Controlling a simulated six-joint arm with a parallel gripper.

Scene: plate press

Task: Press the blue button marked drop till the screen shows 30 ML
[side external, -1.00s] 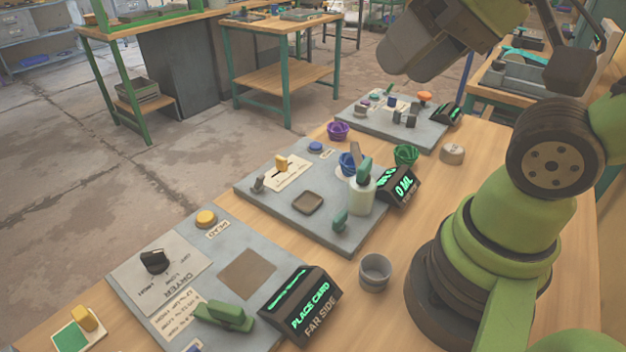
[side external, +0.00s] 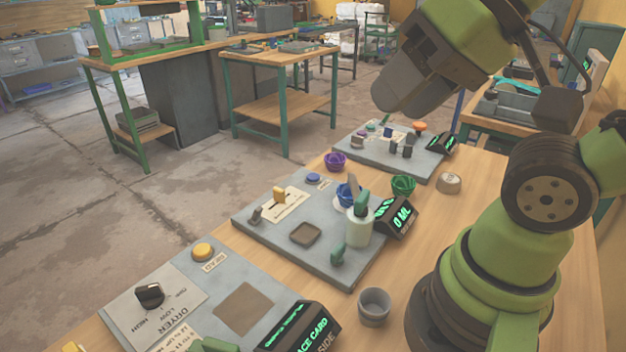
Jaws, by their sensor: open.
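A small round blue button (side external: 313,178) sits at the far corner of the middle grey plate (side external: 290,250), with a small pale label beside it too small to read. The dark screen (side external: 398,218) at that plate's right edge shows 0 ML in green. A pale bottle (side external: 358,229) with a green top stands on the plate, beside a blue ribbed cup (side external: 346,195). My gripper (side external: 392,98) is open, high at the upper right, well above the plates and apart from the button. Its fingertips are hard to make out.
The middle plate also holds a yellow slider (side external: 279,196) and a brown square pad (side external: 305,233). A near plate has a yellow button (side external: 203,251) and a black knob (side external: 149,294). Purple (side external: 335,161) and green (side external: 403,186) cups and a grey cup (side external: 374,306) stand on the wooden table.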

